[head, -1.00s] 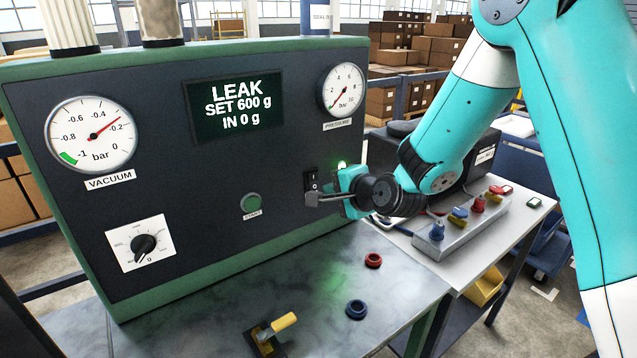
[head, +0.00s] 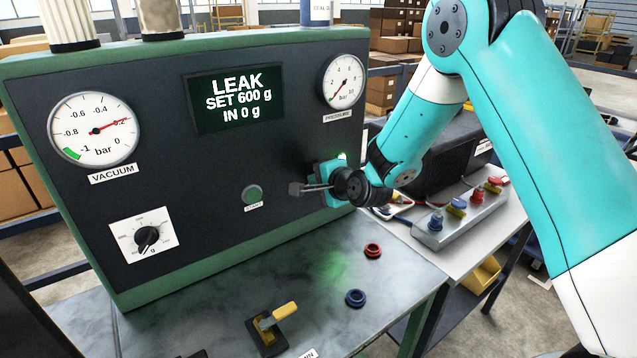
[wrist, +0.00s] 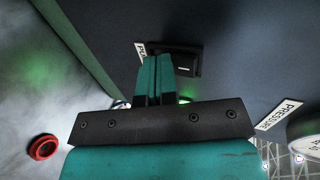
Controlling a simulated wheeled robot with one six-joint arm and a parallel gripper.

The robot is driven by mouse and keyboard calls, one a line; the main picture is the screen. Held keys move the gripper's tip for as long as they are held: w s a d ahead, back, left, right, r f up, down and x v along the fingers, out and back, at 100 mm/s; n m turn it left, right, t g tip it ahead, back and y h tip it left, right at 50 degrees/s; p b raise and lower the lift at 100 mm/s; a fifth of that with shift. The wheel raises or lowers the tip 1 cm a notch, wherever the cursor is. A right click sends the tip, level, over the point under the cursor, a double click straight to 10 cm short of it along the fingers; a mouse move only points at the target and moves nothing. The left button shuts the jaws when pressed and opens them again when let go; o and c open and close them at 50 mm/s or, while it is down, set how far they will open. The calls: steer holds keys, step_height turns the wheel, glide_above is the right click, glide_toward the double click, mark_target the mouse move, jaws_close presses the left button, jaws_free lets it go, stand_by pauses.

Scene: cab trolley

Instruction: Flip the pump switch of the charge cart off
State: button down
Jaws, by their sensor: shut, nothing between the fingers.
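The charge cart's dark front panel (head: 190,240) carries the pump switch, a black rocker (wrist: 188,68) with a white mark, seen in the wrist view just beyond and right of my fingertips. A partly covered label beginning "PU" (wrist: 140,50) is beside it. A green light (head: 342,156) glows just above my gripper.
The display (head: 238,100) reads LEAK, SET 600 g, IN 0 g. The vacuum gauge (head: 93,145) reads about -0.2. A yellow-handled valve (head: 275,320), a red ring (head: 373,250) and a blue ring (head: 355,298) are on the worktop. A manifold (head: 455,220) stands at right.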

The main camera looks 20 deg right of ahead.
steer(key=shift+w+r+p, duration=0.2)
steer(key=shift+r+p, duration=0.4)
steer(key=shift+r, duration=0.35)
steer(key=b+v, duration=0.3)
steer(key=v, duration=1.1)
steer(key=shift+a, duration=0.1)
